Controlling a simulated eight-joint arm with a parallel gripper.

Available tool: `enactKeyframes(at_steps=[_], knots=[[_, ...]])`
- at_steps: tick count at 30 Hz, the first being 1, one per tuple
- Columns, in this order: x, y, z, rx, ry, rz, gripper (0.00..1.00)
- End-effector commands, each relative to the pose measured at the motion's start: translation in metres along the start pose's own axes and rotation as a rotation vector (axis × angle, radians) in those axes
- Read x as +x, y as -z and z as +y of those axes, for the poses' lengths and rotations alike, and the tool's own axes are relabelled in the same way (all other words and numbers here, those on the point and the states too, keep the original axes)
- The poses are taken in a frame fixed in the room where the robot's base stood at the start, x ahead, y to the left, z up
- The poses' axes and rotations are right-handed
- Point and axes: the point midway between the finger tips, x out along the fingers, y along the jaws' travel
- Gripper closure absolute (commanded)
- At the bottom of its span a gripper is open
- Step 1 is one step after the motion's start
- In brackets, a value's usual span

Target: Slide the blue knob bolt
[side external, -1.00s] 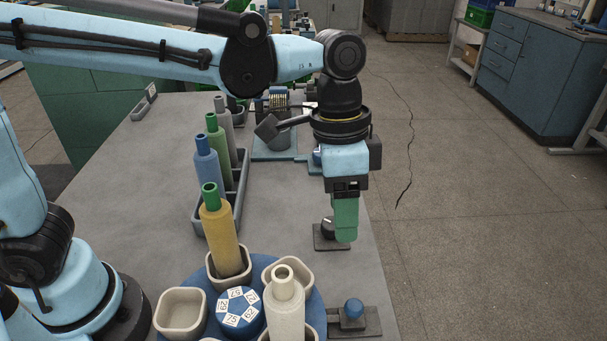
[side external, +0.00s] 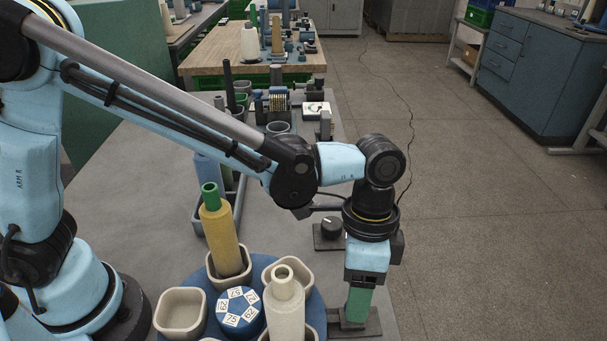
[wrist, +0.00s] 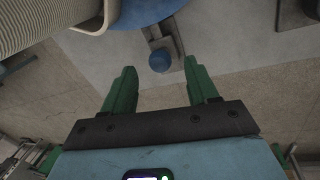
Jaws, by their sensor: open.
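The blue knob bolt shows in the wrist view as a round blue knob (wrist: 159,62) on a grey slide plate. In the wrist view the open gripper (wrist: 158,72) has one finger on each side of the knob's line, with the knob lying ahead between the tips. Contact cannot be seen.
A blue turntable (side external: 196,330) with cream cups and a cream cone (side external: 285,310) stands close left of my gripper. A yellow cone (side external: 220,240) stands in another cup. A black dial (side external: 331,227) on a plate sits behind my wrist. Free floor lies to the right.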

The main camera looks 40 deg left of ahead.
Motion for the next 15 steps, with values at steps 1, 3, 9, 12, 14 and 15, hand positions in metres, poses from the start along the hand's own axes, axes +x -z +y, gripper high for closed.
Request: enactKeyframes(at_steps=[1, 3, 9, 12, 14, 15], knots=[[0.007, 0.0, 0.0, 0.0, 0.0, 0.0, 0.41], [0.015, 0.0, 0.0, 0.0, 0.0, 0.0, 0.41], [0.027, 0.0, 0.0, -0.001, 0.0, 0.0, 0.41], [0.028, 0.0, 0.0, -0.001, 0.0, 0.0, 0.41], [0.028, 0.0, 0.0, -0.001, 0.0, 0.0, 0.41], [0.028, 0.0, 0.0, -0.001, 0.0, 0.0, 0.41]])
